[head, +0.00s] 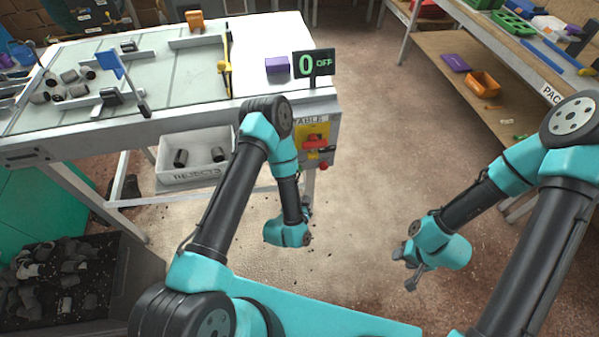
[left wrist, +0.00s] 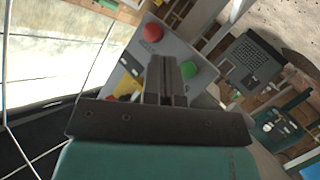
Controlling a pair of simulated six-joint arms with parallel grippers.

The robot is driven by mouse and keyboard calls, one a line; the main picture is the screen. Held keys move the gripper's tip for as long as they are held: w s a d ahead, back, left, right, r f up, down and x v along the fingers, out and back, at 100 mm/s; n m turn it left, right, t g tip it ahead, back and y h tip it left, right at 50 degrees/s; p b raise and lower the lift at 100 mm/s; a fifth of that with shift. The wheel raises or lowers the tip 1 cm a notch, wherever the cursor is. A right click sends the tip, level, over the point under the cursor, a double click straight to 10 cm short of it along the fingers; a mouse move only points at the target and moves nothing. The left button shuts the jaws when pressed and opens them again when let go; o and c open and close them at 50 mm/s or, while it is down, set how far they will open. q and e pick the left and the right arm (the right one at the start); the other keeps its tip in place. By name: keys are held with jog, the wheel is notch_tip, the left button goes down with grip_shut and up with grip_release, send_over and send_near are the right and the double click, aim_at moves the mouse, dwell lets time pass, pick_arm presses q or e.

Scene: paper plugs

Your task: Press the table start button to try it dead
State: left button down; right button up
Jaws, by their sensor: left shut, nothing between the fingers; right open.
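The table's control panel (head: 315,132) is on the front right leg, with a yellow plate and red switch handle (head: 314,142). A red button (head: 323,167) sits low on it. In the left wrist view the grey box bears a red button (left wrist: 152,33) and a green button (left wrist: 188,69). My left gripper (head: 306,208) is shut and empty, close to the panel. Its fingers (left wrist: 168,62) point at the box, just left of the green button; I cannot tell if they touch. The display (head: 314,64) reads 0 OFF. My right gripper (head: 405,269) is open and empty, over the floor.
A white REJECTS bin (head: 195,160) with dark plugs stands below the table (head: 165,75). Several plugs, a blue flag and a purple block (head: 277,65) are on the table. A dark crate of plugs (head: 60,280) is at lower left. A wooden packing bench is at right.

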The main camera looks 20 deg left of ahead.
dwell(0.4)
pick_arm(q)
jog(key=w+a, duration=0.4)
jog(key=w, duration=0.3)
jog(key=shift+w, duration=0.4)
jog(key=shift+w, duration=0.1)
dwell(1.9)
jog(key=shift+w+a, duration=0.2)
jog(key=shift+w, duration=0.1)
jog(key=shift+w+a, duration=0.2)
jog(key=shift+w, duration=0.25)
dwell(1.2)
jog(key=shift+s, duration=0.1)
jog(key=shift+s+d, duration=0.4)
jog(key=shift+s, duration=0.35)
